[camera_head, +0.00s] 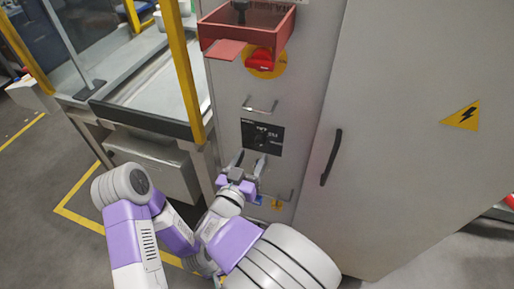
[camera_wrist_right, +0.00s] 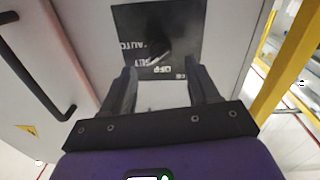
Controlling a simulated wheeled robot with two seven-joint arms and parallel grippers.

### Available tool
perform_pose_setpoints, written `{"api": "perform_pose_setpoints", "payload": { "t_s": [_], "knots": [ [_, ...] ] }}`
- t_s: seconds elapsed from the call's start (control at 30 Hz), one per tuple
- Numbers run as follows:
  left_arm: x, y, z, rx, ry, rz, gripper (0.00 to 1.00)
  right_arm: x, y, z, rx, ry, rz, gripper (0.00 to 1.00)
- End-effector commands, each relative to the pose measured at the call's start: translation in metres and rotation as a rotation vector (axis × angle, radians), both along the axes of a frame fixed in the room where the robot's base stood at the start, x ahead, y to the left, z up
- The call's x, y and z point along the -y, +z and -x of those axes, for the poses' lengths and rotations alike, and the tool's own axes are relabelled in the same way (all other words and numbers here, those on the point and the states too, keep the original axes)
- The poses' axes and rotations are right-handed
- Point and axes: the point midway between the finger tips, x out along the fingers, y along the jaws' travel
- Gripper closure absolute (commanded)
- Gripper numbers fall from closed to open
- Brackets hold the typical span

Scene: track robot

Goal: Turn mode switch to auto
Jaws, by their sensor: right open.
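The mode switch is a dark rotary knob (camera_wrist_right: 158,45) on a black square plate with white lettering (camera_wrist_right: 180,16). AUTO, a partly readable word and OFF show in the right wrist view, where the plate appears rotated. In the head view the black plate (camera_head: 276,132) is on the grey cabinet front, just beyond my right gripper (camera_head: 250,160). My right gripper is open, its two dark fingers apart and pointing at the plate. In the right wrist view the gripper (camera_wrist_right: 161,76) has nothing between its fingers, and the knob shows beyond them. The knob's exact pointing is hard to tell.
Above the plate are a small handle (camera_head: 260,104), a red knob on a yellow disc (camera_head: 262,62) and a red box (camera_head: 220,30). A black door handle (camera_head: 331,158) is to the right. A yellow post (camera_head: 184,70) and machine frame stand left.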

Motion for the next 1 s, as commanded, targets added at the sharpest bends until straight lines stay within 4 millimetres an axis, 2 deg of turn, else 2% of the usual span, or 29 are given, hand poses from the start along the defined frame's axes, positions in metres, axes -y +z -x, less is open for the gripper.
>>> {"api": "perform_pose_setpoints", "payload": {
  "t_s": [0.1, 0.3, 0.67, 1.0],
  "knots": [
    [0.0, -0.006, 0.0, 0.0, 0.0, 0.0, 0.0, 0.008, -0.002, -0.02, 0.0, -0.003, -0.002, 0.4],
    [0.0, -0.011, 0.0, 0.0, 0.0, 0.0, 0.0, 0.016, -0.001, -0.041, -0.001, 0.0, -0.001, 0.4],
    [0.0, -0.011, 0.0, 0.0, 0.0, 0.0, 0.0, 0.018, -0.001, -0.047, -0.001, 0.002, 0.0, 0.4],
    [0.0, -0.011, 0.0, 0.0, 0.0, 0.0, 0.0, 0.017, -0.001, -0.047, -0.002, 0.003, -0.001, 0.92]
  ]
}}
